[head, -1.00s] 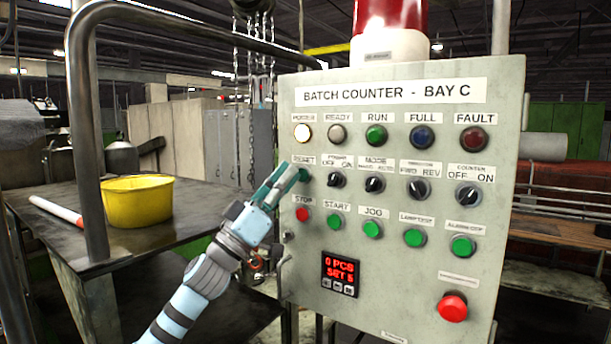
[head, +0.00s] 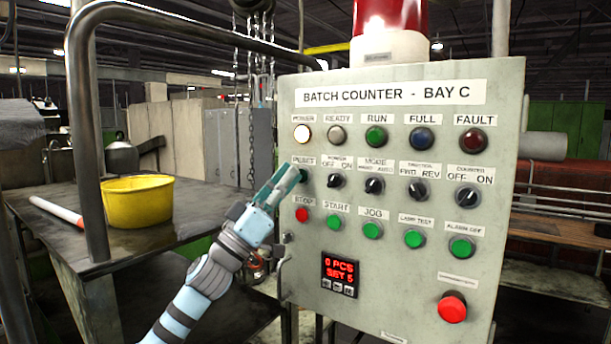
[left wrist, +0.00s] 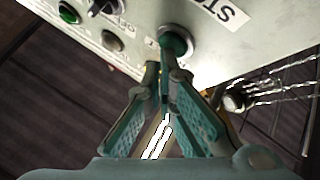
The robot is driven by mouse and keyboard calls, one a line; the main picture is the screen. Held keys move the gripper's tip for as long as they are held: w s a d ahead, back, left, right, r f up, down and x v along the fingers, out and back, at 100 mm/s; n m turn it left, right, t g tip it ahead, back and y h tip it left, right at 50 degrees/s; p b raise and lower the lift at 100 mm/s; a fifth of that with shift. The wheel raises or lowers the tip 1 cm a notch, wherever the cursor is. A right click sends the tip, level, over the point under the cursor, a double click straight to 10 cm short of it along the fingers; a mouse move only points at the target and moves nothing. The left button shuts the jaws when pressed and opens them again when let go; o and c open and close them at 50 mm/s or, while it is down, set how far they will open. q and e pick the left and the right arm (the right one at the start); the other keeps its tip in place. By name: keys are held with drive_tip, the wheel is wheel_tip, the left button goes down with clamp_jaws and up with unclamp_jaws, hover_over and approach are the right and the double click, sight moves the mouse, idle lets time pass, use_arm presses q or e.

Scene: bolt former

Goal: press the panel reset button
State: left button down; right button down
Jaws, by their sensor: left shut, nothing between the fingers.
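The grey control panel (head: 400,262) reads "BATCH COUNTER - BAY C". Its RESET label (head: 304,162) is at the left of the second row. My left gripper (head: 299,173) is shut and empty, its tips at the spot just below that label, mostly covering the button there. In the left wrist view, a green reset button (left wrist: 177,42) in a metal ring sits right at the tips of my left gripper (left wrist: 165,75). I cannot tell whether the tips touch it or whether it is pressed in. My right gripper is not in view.
Close by are the red STOP button (head: 302,214), the green START button (head: 334,222) and a black selector (head: 335,181). A red display (head: 340,272) reads "0 PCS SET 5". A yellow bucket (head: 137,202) stands on the table at left, behind a metal rail (head: 84,130).

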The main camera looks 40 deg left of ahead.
use_arm(q)
drive_tip(key=shift+w+r, duration=0.15)
drive_tip(key=shift+w, duration=0.1)
drive_tip(key=shift+s, duration=0.1)
drive_tip(key=shift+s+b, duration=0.25)
drive_tip(key=shift+b, duration=0.05)
drive_tip(key=s+b, duration=0.6)
drive_tip(key=b, duration=0.1)
drive_tip(key=shift+b, duration=0.4)
drive_tip(key=shift+d, duration=0.1)
